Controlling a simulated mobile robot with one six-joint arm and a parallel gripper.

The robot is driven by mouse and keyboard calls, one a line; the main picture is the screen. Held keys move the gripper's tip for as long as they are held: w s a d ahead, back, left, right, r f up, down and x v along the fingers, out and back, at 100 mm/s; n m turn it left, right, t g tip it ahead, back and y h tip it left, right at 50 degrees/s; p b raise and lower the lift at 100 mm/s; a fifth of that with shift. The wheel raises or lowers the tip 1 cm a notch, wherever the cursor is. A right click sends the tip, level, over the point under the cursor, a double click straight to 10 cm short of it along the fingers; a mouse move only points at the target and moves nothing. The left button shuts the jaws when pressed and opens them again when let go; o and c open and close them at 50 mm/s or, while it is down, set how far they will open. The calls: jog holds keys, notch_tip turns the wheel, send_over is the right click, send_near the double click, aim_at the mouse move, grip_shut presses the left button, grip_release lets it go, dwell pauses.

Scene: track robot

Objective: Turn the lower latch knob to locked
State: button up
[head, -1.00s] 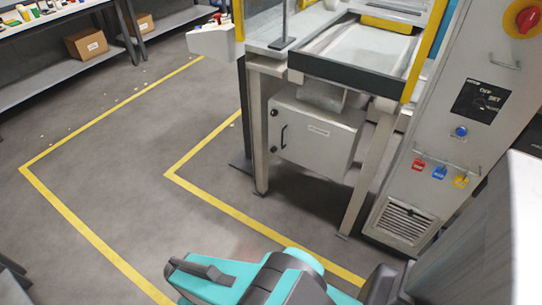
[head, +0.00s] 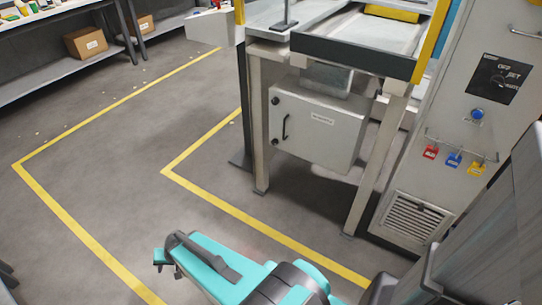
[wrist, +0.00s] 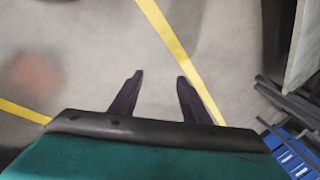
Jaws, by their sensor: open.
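A grey metal box with a door (head: 318,122) hangs under the machine in the head view. Two small black knobs show on the door's left edge, an upper one (head: 275,101) and the lower latch knob (head: 275,144). A black bar handle (head: 285,127) is between them. The knobs are too small to read their turn. My gripper (wrist: 160,77) is open and empty above bare floor in the wrist view, with no knob between its fingers. In the head view my teal arm is at the bottom, apart from the box.
A control cabinet (head: 455,140) with a rotary switch, blue button and hanging tags stands at right. The machine's legs (head: 370,170) flank the box. Yellow floor lines (head: 225,207) cross open grey floor in front. Shelving with cardboard boxes (head: 87,42) is at far left.

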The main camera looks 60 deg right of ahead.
jog(key=w+d+r+m+t+h+b, duration=0.3)
jog(key=w+d+m+t+b, duration=0.4)
jog(key=w+d, duration=0.55)
jog(key=w+d+r+m+t+h+b, duration=0.1)
jog(key=d+r+m+h+b, duration=0.25)
jog(key=d, duration=0.35)
jog(key=w+d+r+m+h+b, duration=0.1)
jog(key=d+r+m+h+b, duration=0.1)
jog(key=d+m, duration=0.4)
jog(key=s+d+r+m+g+h+b, duration=0.1)
jog(key=s+d+r+m+h+b, duration=0.3)
jog(key=d, duration=0.4)
jog(key=s+d+r+m+g+h+b, duration=0.1)
jog(key=s+d+m+h+b, duration=0.3)
jog(key=d, duration=0.5)
jog(key=s+d+r+m+g+h+b, duration=0.1)
jog(key=s+d+m+g+h+b, duration=0.2)
jog(key=s+d+m+g, duration=0.6)
jog(key=s+d+m+b, duration=0.1)
jog(key=s+m, duration=0.2)
jog(key=m, duration=0.1)
jog(key=shift+s+r+b, duration=0.3)
jog(key=shift+s+b, duration=0.1)
jog(key=shift+h, duration=0.25)
